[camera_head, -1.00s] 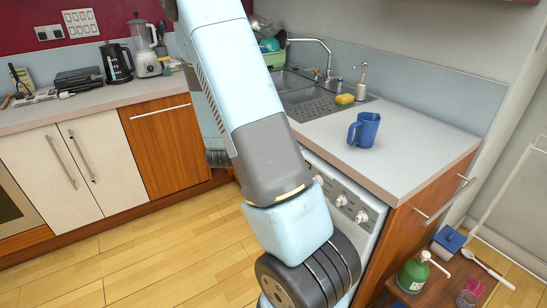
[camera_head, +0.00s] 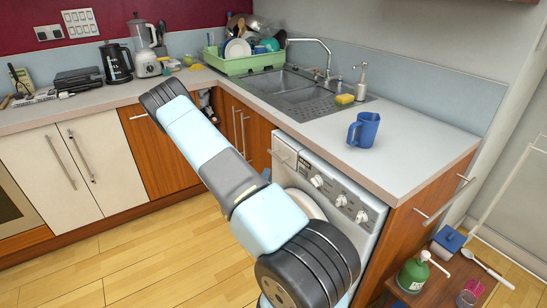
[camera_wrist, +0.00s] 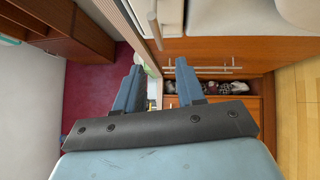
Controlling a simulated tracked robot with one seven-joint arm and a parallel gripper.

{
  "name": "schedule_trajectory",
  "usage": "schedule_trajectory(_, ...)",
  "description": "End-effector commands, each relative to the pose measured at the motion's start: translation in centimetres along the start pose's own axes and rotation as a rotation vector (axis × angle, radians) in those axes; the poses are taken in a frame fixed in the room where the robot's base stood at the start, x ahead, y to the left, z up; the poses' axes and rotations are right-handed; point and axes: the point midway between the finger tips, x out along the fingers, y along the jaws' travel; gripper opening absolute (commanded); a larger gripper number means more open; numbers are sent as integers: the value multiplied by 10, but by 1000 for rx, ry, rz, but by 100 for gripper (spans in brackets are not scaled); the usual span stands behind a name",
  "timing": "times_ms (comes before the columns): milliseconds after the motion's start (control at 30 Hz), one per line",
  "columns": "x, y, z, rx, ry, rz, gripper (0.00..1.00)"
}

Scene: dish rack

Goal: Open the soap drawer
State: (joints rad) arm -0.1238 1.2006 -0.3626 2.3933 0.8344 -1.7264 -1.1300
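The soap drawer (camera_head: 284,151) is the pale panel at the upper left of the white washing machine's front in the head view, left of the knobs. It looks shut, flush with the front. My gripper (camera_wrist: 157,85) shows in the wrist view with its two blue fingers spread apart and nothing between them. In the head view my arm crosses in front of the machine's left side, and I cannot make out the gripper clearly. In the wrist view a white curved surface, likely the washing machine (camera_wrist: 220,18), is at the top right; the soap drawer is not clear there.
The counter (camera_head: 400,150) overhangs the machine and carries a blue jug (camera_head: 364,130), a yellow sponge (camera_head: 345,99) and a soap dispenser (camera_head: 361,84). A green dish rack (camera_head: 245,64) stands behind the sink. A small table with a green bottle (camera_head: 413,273) is at lower right. Floor at left is clear.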

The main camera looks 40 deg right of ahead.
Motion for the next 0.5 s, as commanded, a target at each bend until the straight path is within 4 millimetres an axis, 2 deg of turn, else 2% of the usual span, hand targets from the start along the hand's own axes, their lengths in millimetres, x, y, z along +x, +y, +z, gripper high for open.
schedule_trajectory(133, -1, -2, 2, -36, 9, 24, 38)
schedule_trajectory(267, 8, -2, 3, -37, 8, 28, 38)
schedule_trajectory(500, 47, 0, 2, -34, 8, 28, 38)
